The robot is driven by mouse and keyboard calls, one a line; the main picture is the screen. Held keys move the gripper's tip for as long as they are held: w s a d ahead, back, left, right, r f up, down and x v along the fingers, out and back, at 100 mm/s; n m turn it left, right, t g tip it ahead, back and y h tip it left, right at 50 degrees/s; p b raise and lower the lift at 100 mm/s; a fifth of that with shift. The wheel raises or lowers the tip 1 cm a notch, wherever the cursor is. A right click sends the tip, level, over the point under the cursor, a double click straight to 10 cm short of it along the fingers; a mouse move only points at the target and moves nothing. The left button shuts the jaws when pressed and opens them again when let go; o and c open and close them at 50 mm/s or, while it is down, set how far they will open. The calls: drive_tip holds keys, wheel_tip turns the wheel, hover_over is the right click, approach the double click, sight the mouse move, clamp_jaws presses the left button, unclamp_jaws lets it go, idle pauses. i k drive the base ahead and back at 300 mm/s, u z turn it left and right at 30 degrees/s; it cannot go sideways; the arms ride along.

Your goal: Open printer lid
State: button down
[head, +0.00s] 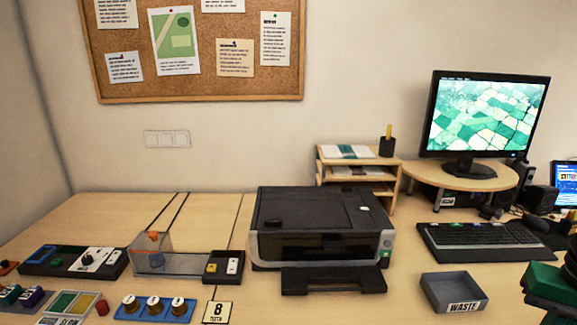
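The black printer (322,230) stands on the wooden desk in the middle of the head view. Its flat top lid (310,208) lies shut on the body. A small light mark shows on the right part of the top. The front has a dark glossy panel and a grey right side with a small green label. The output tray (333,280) sticks out at the front and is empty. No gripper fingers can be made out in this view, and nothing touches the printer.
A dark green shape (552,285) is cut off at the lower right; I cannot tell what it is. A waste tray (433,292) and keyboard (480,238) are right of the printer. A wooden shelf (358,165) stands behind it. A control panel (75,262) and other devices fill the left.

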sight(316, 214)
drive_tip(key=z, duration=1.05)
drive_tip(key=k, duration=0.5)
drive_tip(key=u, duration=1.45)
drive_tip(key=i, duration=1)
drive_tip(key=z, duration=0.05)
